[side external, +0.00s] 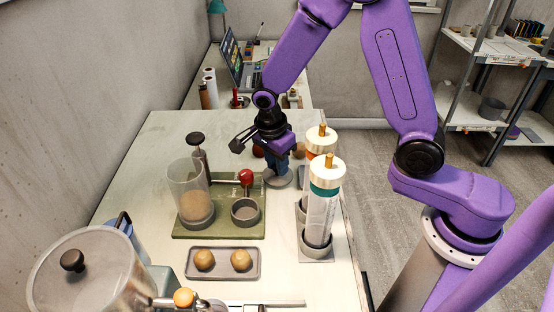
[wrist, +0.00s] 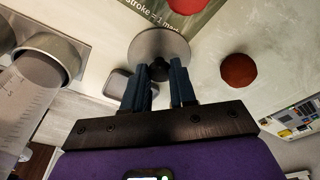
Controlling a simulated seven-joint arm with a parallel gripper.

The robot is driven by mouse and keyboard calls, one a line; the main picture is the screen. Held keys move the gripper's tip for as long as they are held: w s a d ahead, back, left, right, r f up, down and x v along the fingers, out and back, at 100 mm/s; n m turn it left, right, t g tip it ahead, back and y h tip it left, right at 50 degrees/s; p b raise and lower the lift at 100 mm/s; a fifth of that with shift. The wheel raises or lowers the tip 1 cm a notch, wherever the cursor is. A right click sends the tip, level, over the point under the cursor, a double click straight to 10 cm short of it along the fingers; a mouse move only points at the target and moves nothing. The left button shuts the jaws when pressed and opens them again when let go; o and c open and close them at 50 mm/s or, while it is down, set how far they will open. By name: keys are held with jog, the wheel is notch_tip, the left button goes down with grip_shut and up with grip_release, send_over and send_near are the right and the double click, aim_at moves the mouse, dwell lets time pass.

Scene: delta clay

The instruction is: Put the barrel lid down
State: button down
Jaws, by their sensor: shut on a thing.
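The barrel lid, a grey disc with a black knob, is under my gripper in the side view (side external: 279,180) and in the wrist view (wrist: 150,43). My gripper (side external: 277,164) points down with its fingers shut on the knob, as the wrist view (wrist: 160,72) also shows. The lid looks level and close to the table, right of the green base; I cannot tell whether it touches. A clear barrel (side external: 188,180) with tan grains stands upright and open-topped on the green base (side external: 215,230).
A red-knobbed lever (side external: 246,177) and grey cup (side external: 245,212) are on the base. Two tall capped tubes (side external: 322,205) stand close at right. A tray (side external: 222,276) holds two brown balls in front. A dark red ball (wrist: 238,71) lies near the lid. A large clear hopper (side external: 88,275) stands front left.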

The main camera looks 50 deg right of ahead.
aim_at(272, 178)
jog(key=c, duration=0.9)
grip_release()
jog(key=r, duration=0.4)
jog(key=a+r, duration=0.1)
jog(key=r, duration=0.8)
jog(key=shift+a, duration=0.4)
